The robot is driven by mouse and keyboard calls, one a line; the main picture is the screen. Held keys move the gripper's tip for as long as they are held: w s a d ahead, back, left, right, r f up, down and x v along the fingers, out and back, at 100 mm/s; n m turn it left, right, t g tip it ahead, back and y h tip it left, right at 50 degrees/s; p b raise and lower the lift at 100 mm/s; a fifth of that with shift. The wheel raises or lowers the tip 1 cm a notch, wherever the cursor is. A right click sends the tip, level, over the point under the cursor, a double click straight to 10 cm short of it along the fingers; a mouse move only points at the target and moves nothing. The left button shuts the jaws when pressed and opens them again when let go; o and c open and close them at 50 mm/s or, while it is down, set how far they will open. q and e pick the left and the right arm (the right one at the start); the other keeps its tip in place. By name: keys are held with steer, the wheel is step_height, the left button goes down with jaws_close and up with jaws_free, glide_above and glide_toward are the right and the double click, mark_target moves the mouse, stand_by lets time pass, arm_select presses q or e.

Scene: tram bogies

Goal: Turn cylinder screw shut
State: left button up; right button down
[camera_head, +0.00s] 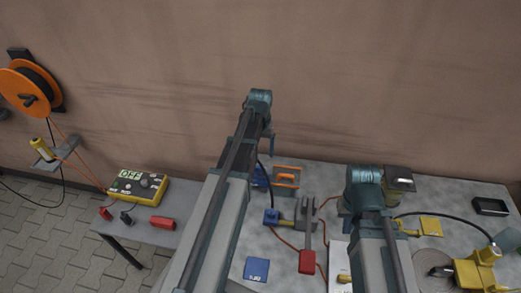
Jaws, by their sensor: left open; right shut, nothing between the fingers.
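My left gripper (271,144) hangs at the end of its arm in front of the wall, above the back of the grey table. It is open and small in view. My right gripper (400,183) is at the end of its arm over the right half of the table, shut and empty; its fingers are hard to make out. A yellow device (474,274) with an upright fitting stands at the right edge. A blue block (272,216) with a dark hose sits mid-table. I cannot tell which part is the cylinder screw. Neither gripper visibly touches these parts.
A grey tool with a red end (307,262) lies mid-table by red hoses. A blue box (256,269) lies in front. A black tray (490,206) is at the back right. A yellow OFF box (138,187) is on a left side table, and an orange reel (17,88) hangs left.

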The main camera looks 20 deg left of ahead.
arm_select(q)
step_height(320, 180, up, 5)
steer(key=p, duration=0.4)
steer(key=shift+r, duration=0.1)
arm_select(e)
step_height(320, 180, up, 5)
steer(key=shift+r, duration=0.1)
arm_select(q)
steer(key=s+d+f+m+b, duration=0.2)
steer(key=s+d+m, duration=0.1)
steer(key=s+d, duration=0.5)
steer(key=s+d+f+m+y+b, duration=0.1)
steer(key=s+d+m, duration=0.2)
steer(key=s+d, duration=0.6)
steer(key=d, duration=0.6)
steer(key=shift+s+f+m+b, duration=0.15)
steer(key=shift+f+m+b, duration=0.15)
steer(key=shift+f+b, duration=0.1)
arm_select(e)
step_height(320, 180, down, 4)
steer(key=shift+r, duration=0.1)
arm_select(q)
steer(key=shift+d, duration=0.2)
arm_select(e)
steer(key=shift+d, duration=0.15)
